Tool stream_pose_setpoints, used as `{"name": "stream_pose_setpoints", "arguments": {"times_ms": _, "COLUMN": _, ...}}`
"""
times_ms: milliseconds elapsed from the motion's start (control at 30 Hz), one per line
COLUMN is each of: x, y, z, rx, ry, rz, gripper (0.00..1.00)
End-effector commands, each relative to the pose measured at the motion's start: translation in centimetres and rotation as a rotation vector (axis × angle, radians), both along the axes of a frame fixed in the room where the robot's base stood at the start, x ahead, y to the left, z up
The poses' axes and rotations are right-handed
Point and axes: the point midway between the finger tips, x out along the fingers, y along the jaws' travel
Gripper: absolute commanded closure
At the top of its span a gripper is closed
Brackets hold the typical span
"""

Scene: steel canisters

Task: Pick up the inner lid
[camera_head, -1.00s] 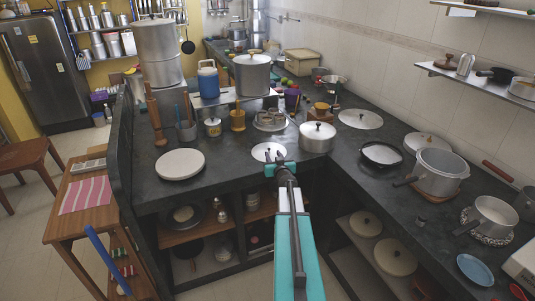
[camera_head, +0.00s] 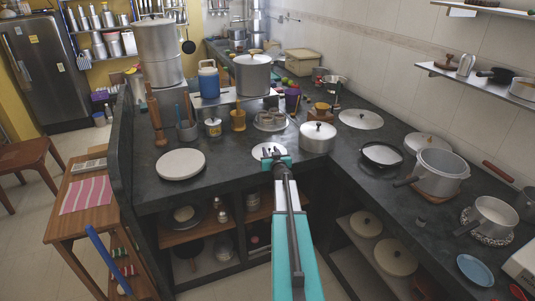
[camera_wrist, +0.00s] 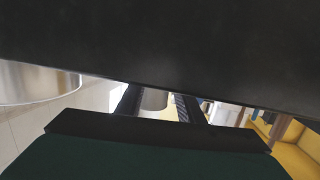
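A pale, flat round lid (camera_head: 269,149) lies on the dark counter near its front corner, just left of the lidded pot; I cannot tell for sure that it is the inner lid. My gripper (camera_head: 274,155) is at the near side of this lid and overlaps its front part in the head view. I cannot tell whether they touch. In the wrist view the two dark fingers of my gripper (camera_wrist: 157,104) stand apart, with a grey metal cylinder (camera_wrist: 155,99) seen in the gap, seemingly beyond them. The lid cannot be made out in the wrist view.
A lidded pot (camera_head: 317,138) stands right of the lid. A white round board (camera_head: 181,164) lies to the left. The counter's dark front edge is close to my arm.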

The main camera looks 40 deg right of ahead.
Motion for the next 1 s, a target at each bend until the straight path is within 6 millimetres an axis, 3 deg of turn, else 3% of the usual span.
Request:
{"name": "stream_pose_setpoints", "arguments": {"times_ms": 667, "x": 0.28, "y": -0.29, "z": -0.04, "rx": 0.000, "ry": 0.000, "rz": -0.001, "gripper": 0.66}}
{"name": "stream_pose_setpoints", "arguments": {"times_ms": 867, "x": 0.25, "y": -0.31, "z": -0.04, "rx": 0.000, "ry": 0.000, "rz": -0.001, "gripper": 0.98}}
{"name": "stream_pose_setpoints", "arguments": {"times_ms": 1000, "x": 0.25, "y": -0.32, "z": -0.03, "rx": 0.000, "ry": 0.000, "rz": -0.001, "gripper": 1.00}}
